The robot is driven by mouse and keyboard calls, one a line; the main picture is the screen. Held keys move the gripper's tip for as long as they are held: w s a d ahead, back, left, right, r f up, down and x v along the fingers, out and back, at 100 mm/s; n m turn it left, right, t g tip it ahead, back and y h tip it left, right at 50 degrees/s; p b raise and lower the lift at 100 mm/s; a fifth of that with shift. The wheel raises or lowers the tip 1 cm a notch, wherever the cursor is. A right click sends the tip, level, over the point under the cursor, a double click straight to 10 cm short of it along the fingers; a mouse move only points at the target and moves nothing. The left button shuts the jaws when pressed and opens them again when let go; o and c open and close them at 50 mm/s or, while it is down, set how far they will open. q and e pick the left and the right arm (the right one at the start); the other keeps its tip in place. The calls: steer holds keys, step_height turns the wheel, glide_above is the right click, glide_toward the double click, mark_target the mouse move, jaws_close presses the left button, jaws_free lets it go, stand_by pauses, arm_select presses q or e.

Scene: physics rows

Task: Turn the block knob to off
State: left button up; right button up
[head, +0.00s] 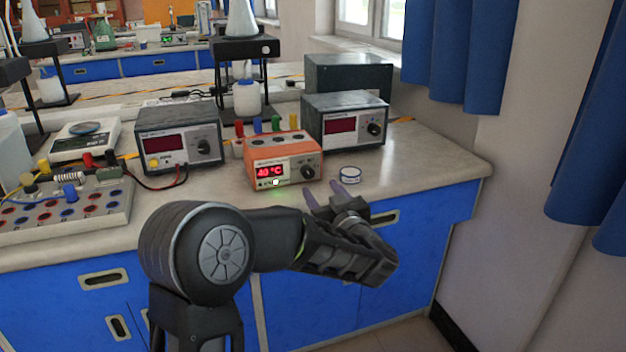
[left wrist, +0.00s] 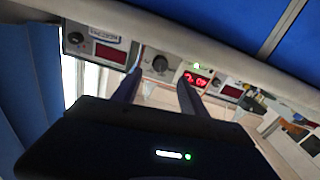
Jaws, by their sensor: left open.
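The orange heating block (head: 268,158) stands on the bench with a red display reading 40 °C. Its dark round knob (head: 308,172) is at the right of its front face. The knob also shows in the left wrist view (left wrist: 160,64), beside the red display (left wrist: 196,79), which appears upside down there. My left gripper (head: 327,194) is open and empty, in front of the knob and slightly below right of it in the head view. In the left wrist view the knob appears between the two fingertips (left wrist: 160,80); contact cannot be seen. My right gripper is out of view.
A grey meter (head: 343,118) with its own knob stands behind right of the block; another (head: 178,135) stands to its left. A small tape-like ring (head: 350,174) lies right of the block. A plug board (head: 65,208) is at left. The bench's right end is clear.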

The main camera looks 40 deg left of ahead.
mark_target(310, 175)
arm_select(q)
steer(key=b+x, duration=0.1)
steer(key=x, duration=0.6)
steer(key=shift+a, duration=0.1)
jaws_close()
stand_by(0.4)
